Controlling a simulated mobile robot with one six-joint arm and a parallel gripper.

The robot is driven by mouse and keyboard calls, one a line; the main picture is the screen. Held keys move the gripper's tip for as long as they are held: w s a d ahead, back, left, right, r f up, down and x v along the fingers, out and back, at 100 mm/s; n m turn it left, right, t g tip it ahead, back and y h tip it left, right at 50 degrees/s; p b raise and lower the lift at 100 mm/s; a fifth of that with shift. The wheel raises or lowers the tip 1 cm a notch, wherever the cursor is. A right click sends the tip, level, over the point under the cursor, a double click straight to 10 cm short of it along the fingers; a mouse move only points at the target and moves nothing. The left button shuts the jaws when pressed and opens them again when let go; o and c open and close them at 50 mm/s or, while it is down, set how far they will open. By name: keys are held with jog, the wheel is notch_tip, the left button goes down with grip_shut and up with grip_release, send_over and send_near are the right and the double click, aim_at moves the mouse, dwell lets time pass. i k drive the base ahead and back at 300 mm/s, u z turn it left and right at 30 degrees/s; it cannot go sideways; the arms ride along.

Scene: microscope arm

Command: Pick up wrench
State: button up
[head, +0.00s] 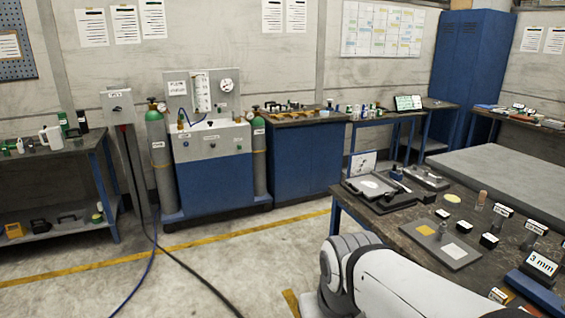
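I cannot make out a wrench anywhere in the head view; many of the tools and small parts are too small to identify. A white link of my arm crosses the bottom right of the picture, in front of the near workbench (398,233). My gripper is outside the picture, so its state and what it is near are hidden.
The near workbench carries an open dark case (363,201), a grey plate (459,253), small labelled blocks and a blue block marked 3 mm (536,291). Cables (190,271) run across open floor. Gas cylinders flank a blue cabinet (211,185). A left bench (40,160) holds bottles.

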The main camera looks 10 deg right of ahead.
aim_at(536, 228)
jog(key=z, duration=0.65)
jog(key=i, duration=1.25)
jog(key=z, duration=1)
jog(key=i, duration=0.55)
jog(key=z, duration=0.25)
jog(key=k, duration=0.85)
jog(key=z, duration=0.2)
jog(key=i, duration=0.85)
jog(key=u, duration=0.05)
